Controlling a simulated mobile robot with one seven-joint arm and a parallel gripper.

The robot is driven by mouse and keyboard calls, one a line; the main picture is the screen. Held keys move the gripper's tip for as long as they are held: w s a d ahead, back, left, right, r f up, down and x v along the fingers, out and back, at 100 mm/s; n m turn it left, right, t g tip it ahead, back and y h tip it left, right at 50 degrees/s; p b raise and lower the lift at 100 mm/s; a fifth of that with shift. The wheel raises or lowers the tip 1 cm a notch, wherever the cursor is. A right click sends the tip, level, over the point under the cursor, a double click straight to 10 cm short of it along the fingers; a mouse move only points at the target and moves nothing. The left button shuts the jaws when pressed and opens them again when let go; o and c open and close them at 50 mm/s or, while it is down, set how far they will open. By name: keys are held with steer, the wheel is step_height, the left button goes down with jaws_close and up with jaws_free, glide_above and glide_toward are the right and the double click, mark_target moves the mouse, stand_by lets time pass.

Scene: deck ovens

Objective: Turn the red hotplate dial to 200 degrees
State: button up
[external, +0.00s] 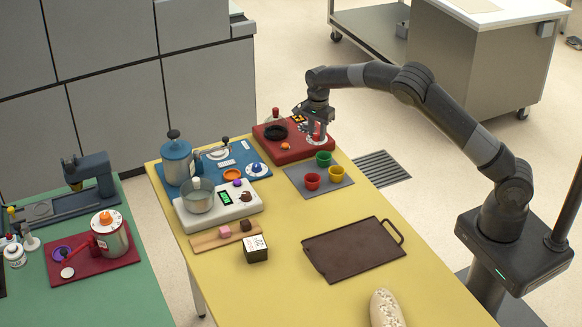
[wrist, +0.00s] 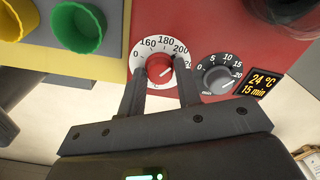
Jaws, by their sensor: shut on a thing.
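The red hotplate (external: 290,154) stands at the far end of the yellow table, with a dark round plate (external: 275,132) on top. Its red dial (wrist: 159,70) sits in a white scale ring (wrist: 147,49) marked 0, 160, 180, 200 and further on. My gripper (wrist: 161,82) points down at the panel, its two fingers on either side of the red dial and shut on it. In the external view my gripper (external: 316,136) is over the hotplate's right side. I cannot clearly make out where the dial's pointer stands.
A grey timer dial (wrist: 217,79) and a display (wrist: 262,84) reading 24 °C and 15 min are right beside the red dial. Green (external: 323,158), red (external: 312,181) and yellow (external: 336,173) cups stand close in front of the hotplate. A brown tray (external: 352,250) lies nearer.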

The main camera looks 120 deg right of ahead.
mark_target(317, 134)
steer(key=o, duration=1)
steer(key=shift+c, duration=0.2)
step_height(317, 134, up, 11)
steer(key=shift+f, duration=0.1)
